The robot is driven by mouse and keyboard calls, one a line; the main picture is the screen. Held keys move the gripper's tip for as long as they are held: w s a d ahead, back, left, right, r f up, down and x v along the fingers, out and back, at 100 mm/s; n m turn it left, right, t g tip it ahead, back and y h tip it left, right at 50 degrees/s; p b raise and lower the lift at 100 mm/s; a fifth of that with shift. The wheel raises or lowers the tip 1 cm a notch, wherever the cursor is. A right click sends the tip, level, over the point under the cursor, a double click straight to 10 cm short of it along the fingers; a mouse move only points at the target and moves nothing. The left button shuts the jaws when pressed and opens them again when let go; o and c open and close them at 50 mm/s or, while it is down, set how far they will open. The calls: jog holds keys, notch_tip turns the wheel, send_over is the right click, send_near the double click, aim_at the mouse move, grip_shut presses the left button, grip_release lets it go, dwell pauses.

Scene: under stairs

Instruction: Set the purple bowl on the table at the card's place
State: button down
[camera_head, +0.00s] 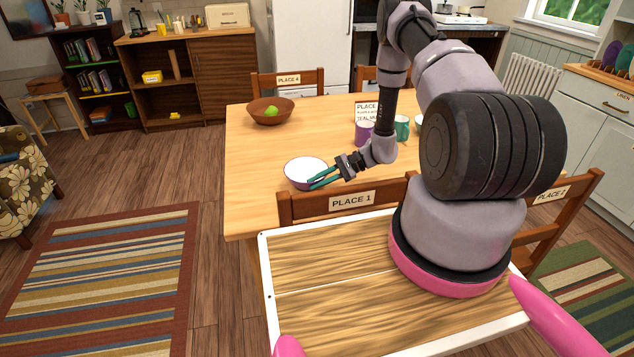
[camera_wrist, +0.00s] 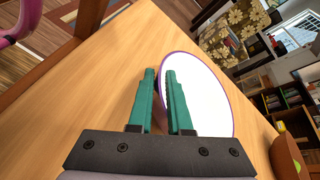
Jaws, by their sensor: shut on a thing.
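The purple bowl (camera_head: 303,172), white inside with a purple rim, is at the near left part of the wooden table (camera_head: 256,148), behind the chair labelled PLACE 1 (camera_head: 351,201). My gripper (camera_head: 322,179) is shut on the bowl's near right rim, with green fingers on either side of the wall. The bowl also shows in the wrist view (camera_wrist: 205,95), its rim between the fingertips (camera_wrist: 160,80). It looks on or just above the tabletop; I cannot tell which. A card (camera_head: 366,111) with printed text starting PLACE stands mid-table, its lower part and right side partly hidden.
A brown bowl (camera_head: 264,115) with green fruit stands at the table's far left. A purple cup (camera_head: 363,133) and a teal mug (camera_head: 401,128) stand near the card. A chair labelled PLACE 4 (camera_head: 288,80) is at the far side. The table's left front is clear.

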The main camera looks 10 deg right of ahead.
jog(key=c, duration=0.8)
grip_release()
jog(key=shift+f, duration=0.1)
jog(key=shift+c, duration=0.2)
